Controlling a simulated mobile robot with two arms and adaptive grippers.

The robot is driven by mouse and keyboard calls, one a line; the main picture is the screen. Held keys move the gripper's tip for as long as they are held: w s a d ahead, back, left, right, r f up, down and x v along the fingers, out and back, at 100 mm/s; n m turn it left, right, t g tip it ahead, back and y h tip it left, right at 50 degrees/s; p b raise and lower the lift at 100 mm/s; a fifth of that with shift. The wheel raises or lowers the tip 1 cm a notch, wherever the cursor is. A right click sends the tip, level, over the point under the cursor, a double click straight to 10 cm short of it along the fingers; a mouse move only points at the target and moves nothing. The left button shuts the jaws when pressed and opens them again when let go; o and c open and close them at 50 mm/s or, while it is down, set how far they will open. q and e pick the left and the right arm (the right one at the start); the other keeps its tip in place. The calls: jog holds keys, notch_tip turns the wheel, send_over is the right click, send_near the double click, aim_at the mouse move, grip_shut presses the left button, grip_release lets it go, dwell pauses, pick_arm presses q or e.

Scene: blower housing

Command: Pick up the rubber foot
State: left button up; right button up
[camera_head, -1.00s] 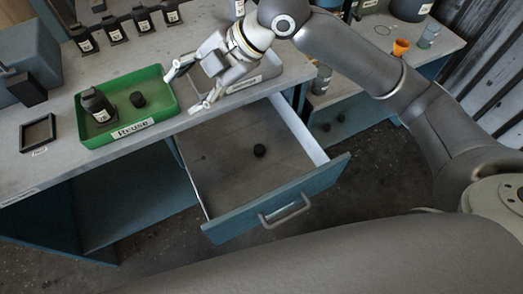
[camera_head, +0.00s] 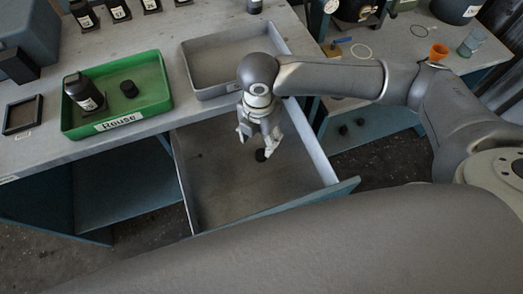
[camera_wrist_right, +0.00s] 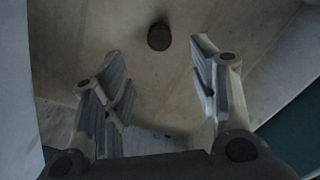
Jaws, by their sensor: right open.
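A small black round rubber foot (camera_head: 260,155) lies on the floor of the open drawer (camera_head: 215,195), partly hidden by my right gripper in the head view. My right gripper (camera_head: 257,150) is open and points down into the drawer, close to the foot. In the right wrist view the foot (camera_wrist_right: 159,37) lies beyond the open fingertips (camera_wrist_right: 155,55), roughly midway between them and apart from both. My left gripper is not in view.
A grey tray (camera_head: 195,72) stands behind the drawer. The drawer's right wall (camera_head: 310,145) is close to my right gripper.

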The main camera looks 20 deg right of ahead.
aim_at(261, 153)
notch_tip(261, 153, down, 8)
jog(key=shift+w+d+f, duration=0.1)
jog(key=shift+d+f, duration=0.05)
jog(key=shift+f, duration=0.1)
jog(key=c, duration=0.9)
jog(key=shift+c, duration=0.2)
jog(key=shift+r, duration=0.1)
